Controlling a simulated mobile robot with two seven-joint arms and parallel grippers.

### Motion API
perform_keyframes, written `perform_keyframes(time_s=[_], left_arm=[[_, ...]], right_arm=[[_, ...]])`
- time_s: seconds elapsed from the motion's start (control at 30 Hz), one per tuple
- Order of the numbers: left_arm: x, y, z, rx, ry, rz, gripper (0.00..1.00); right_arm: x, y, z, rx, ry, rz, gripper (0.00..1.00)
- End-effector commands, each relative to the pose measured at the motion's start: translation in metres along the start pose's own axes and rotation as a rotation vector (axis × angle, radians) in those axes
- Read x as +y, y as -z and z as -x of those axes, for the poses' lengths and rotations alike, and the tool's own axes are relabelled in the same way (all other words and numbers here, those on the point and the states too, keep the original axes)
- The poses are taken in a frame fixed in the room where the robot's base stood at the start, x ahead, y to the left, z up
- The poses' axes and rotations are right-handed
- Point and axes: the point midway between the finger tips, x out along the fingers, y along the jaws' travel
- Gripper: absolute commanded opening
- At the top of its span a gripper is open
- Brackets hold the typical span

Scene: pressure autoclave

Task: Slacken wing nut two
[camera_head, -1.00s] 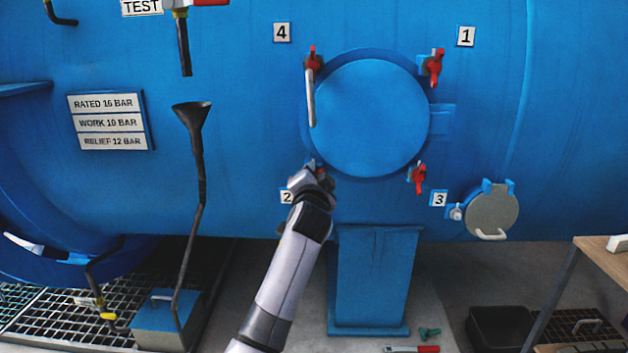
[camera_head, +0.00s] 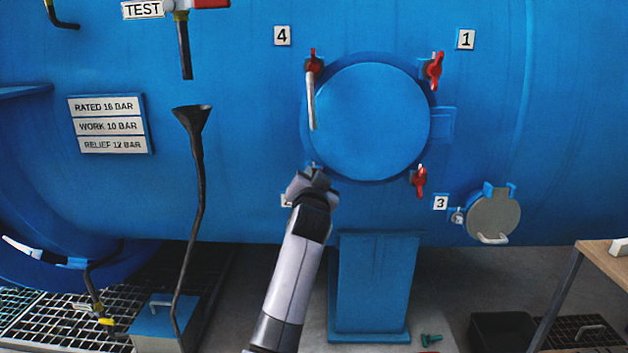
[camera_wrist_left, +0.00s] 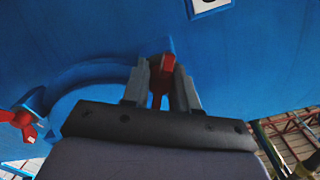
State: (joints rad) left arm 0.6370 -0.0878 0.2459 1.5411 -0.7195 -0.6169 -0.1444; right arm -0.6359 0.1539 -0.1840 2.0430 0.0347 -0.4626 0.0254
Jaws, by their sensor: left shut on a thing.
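Wing nut two is red and shows in the left wrist view (camera_wrist_left: 163,72) between the fingers of my left gripper (camera_wrist_left: 162,84). The gripper is shut on it. In the head view my left gripper (camera_head: 314,176) is at the lower left edge of the round blue hatch cover (camera_head: 370,118) and hides the nut. The label 2 (camera_head: 286,200) beside it is partly covered by the gripper. My right gripper is not in view.
Red wing nuts four (camera_head: 314,66), one (camera_head: 434,70) and three (camera_head: 419,182) sit around the cover. A grey handle (camera_head: 311,100) is on the cover's left. A blue pedestal (camera_head: 375,285) stands below. A black funnel pipe (camera_head: 198,180) stands left of my arm.

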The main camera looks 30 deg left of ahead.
Motion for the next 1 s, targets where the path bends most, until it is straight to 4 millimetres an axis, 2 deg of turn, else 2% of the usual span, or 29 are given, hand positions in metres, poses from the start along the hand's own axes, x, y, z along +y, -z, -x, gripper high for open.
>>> perform_keyframes(time_s=[0.13,0.17,0.2,0.57,0.67,1.0], left_arm=[[0.001,-0.001,0.0,-0.002,-0.003,-0.001,0.0],[0.001,-0.001,0.0,-0.002,-0.003,-0.001,0.38],[0.001,-0.001,0.0,-0.002,-0.003,-0.001,0.49],[0.001,0.0,0.003,-0.001,-0.001,-0.002,0.49],[0.001,0.0,0.011,-0.001,-0.002,-0.002,0.49],[0.001,0.0,0.055,-0.001,-0.003,-0.001,0.49]], right_arm=[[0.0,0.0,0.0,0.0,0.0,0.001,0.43],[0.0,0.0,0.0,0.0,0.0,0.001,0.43],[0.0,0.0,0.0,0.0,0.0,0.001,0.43],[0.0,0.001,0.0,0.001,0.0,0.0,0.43],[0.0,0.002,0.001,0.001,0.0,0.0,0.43],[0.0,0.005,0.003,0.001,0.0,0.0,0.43]])
